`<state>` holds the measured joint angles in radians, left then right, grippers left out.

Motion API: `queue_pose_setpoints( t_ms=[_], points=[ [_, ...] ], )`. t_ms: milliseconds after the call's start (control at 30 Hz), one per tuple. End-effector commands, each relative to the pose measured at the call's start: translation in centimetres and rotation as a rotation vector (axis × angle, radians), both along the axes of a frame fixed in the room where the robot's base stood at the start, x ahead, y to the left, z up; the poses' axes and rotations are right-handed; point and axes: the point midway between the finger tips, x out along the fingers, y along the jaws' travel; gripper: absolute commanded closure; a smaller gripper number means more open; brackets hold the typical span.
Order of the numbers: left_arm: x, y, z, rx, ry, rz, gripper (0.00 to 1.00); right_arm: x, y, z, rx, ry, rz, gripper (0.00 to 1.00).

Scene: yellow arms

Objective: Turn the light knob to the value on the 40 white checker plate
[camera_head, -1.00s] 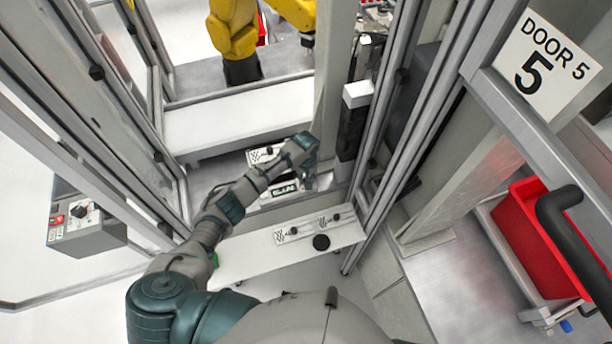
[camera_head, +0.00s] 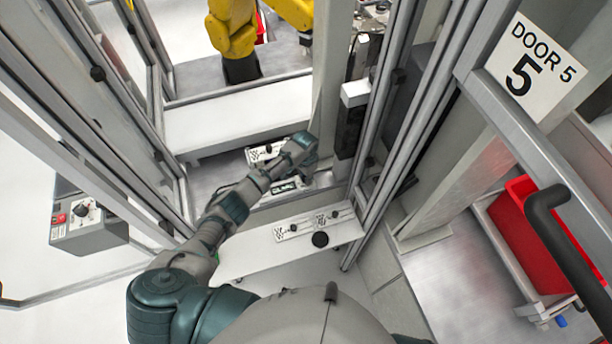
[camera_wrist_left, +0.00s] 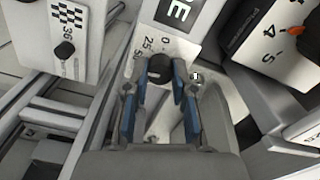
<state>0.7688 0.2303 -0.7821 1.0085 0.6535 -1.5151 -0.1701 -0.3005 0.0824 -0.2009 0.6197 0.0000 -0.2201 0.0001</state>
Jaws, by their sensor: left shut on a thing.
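My left gripper (camera_head: 308,180) reaches down at the panel inside the frame. In the left wrist view its two blue fingers (camera_wrist_left: 160,90) are closed around a dark round knob (camera_wrist_left: 159,67), on a dial with the marks 0, 25 and 50. A white plate with a black checker patch and the number 36 (camera_wrist_left: 72,35) carries another black knob (camera_wrist_left: 64,50). White checker plates (camera_head: 293,231) with black knobs lie on the near white shelf, and another checker plate (camera_head: 262,154) is behind my wrist. I cannot read a 40 on any plate. My right gripper is out of view.
A dial with 4 and 5 and an orange mark (camera_wrist_left: 296,31) is right of the gripper. Metal posts (camera_head: 385,130) stand right of my arm. A grey control box (camera_head: 85,220) is at left. A red bin (camera_head: 535,235) and Door 5 sign (camera_head: 535,68) are at right.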

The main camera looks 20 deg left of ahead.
Motion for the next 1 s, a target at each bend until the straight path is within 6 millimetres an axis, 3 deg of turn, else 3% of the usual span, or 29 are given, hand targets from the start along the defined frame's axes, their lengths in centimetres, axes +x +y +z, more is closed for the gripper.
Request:
queue_pose_setpoints(
  t_ms=[600,1000],
  points=[
    [-0.26,0.25,-0.30,0.003,0.011,-0.561,1.00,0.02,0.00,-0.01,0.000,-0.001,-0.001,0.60],
    [-0.19,0.32,-0.27,0.003,0.010,-0.781,1.00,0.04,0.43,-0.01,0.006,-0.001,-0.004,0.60]
  ],
)
